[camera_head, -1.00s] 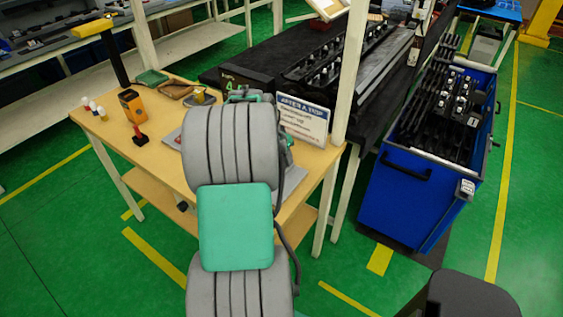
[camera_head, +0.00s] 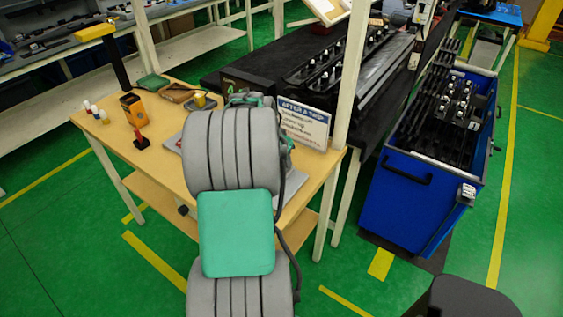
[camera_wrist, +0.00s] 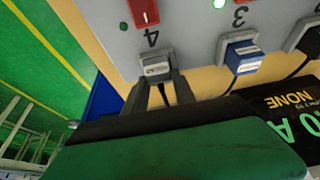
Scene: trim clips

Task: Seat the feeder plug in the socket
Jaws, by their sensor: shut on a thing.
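In the wrist view, my gripper (camera_wrist: 167,92) is shut on a grey plug with a white label (camera_wrist: 156,69). The plug is at the socket opening (camera_wrist: 147,56) under the number 4 on a light grey panel (camera_wrist: 185,22). Its front end meets the opening; how deep it sits I cannot tell. A blue plug (camera_wrist: 244,60) sits in the socket under number 3, with a dark cable below it. In the head view my arm hides the gripper, the plug and most of the panel.
A red switch (camera_wrist: 144,12) is above number 4. Another dark plug (camera_wrist: 309,42) is at the right. The wooden table (camera_head: 165,160) also holds a sign (camera_head: 304,124), an orange box (camera_head: 133,109) and a red-and-black item (camera_head: 141,143).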

